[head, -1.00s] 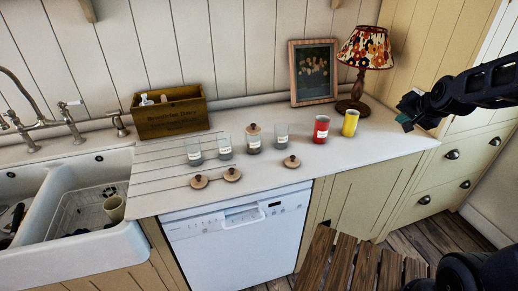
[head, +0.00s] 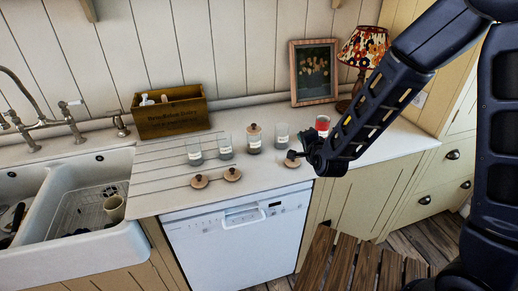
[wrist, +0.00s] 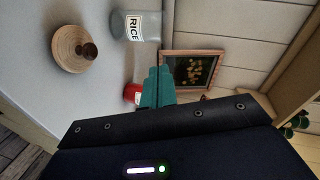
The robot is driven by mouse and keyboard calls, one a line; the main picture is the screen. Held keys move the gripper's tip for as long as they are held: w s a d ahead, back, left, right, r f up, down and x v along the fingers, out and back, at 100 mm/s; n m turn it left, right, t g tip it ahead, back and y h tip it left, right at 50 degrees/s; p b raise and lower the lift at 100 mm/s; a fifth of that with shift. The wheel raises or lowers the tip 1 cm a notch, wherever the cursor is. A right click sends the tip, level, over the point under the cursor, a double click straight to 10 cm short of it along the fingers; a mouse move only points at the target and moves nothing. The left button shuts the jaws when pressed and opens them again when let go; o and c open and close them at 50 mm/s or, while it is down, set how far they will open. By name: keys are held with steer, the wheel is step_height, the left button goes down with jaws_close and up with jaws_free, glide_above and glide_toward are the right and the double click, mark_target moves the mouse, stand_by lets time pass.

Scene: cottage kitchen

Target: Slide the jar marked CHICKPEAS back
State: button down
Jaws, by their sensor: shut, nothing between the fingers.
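The wrist view shows a jar marked RICE (wrist: 138,24). My gripper (head: 312,157) is above the counter's front right part, near a loose wooden lid. Its teal fingers (wrist: 156,86) are shut and empty, apart from the jars.
Loose wooden lids (head: 199,182) lie in front of the jars. A red canister (head: 322,123) stands right of them, partly behind my arm. A wooden box (head: 170,112), a picture frame (head: 314,72) and a lamp (head: 363,46) stand along the wall.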

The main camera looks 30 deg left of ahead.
steer(key=shift+m+t+y, duration=0.4)
steer(key=shift+m+y, duration=0.2)
steer(key=shift+y, duration=0.2)
steer(key=s+a+f, duration=0.1)
steer(key=s, duration=0.1)
steer(key=s+a+f, duration=0.1)
steer(key=s+f, duration=0.1)
steer(key=s+a+f, duration=0.1)
steer(key=s+a, duration=0.1)
steer(key=s, duration=0.1)
steer(key=shift+a+f, duration=0.1)
steer(key=shift+f, duration=0.15)
steer(key=y, duration=0.1)
glide_toward(257, 143)
steer(key=shift+m+t, duration=0.3)
steer(key=shift+m, duration=0.1)
steer(key=x, duration=0.6)
steer(key=shift+w+a+f, duration=0.15)
steer(key=shift+a+f, duration=0.1)
steer(key=shift+a, duration=0.15)
steer(key=x, duration=1)
steer(key=shift+w+a, duration=0.1)
steer(key=shift+a, duration=0.1)
